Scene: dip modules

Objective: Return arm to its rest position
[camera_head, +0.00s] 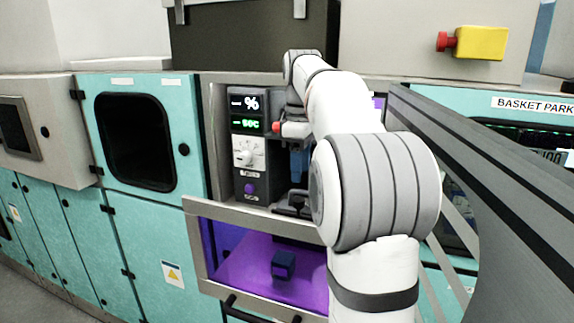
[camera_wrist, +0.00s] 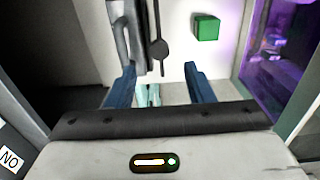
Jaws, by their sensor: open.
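My white and grey arm reaches forward to a recessed bay beside a dark control panel (camera_head: 249,130). My gripper (camera_head: 299,178) is partly hidden behind the arm, with blue fingers pointing down into the bay. In the wrist view my gripper (camera_wrist: 159,72) is open, its two blue fingers apart. Beyond them are a grey bar-like part (camera_wrist: 136,30) and a green cube (camera_wrist: 207,28) on a pale surface. Nothing is clearly held. I cannot tell whether the grey part reaches between the fingers.
A purple-lit window (camera_head: 240,262) with a dark block is below the bay. A teal cabinet door with a dark window (camera_head: 135,140) stands left. A large grey slanted panel (camera_head: 485,160) is close on the right. A yellow box with a red button (camera_head: 480,43) sits above.

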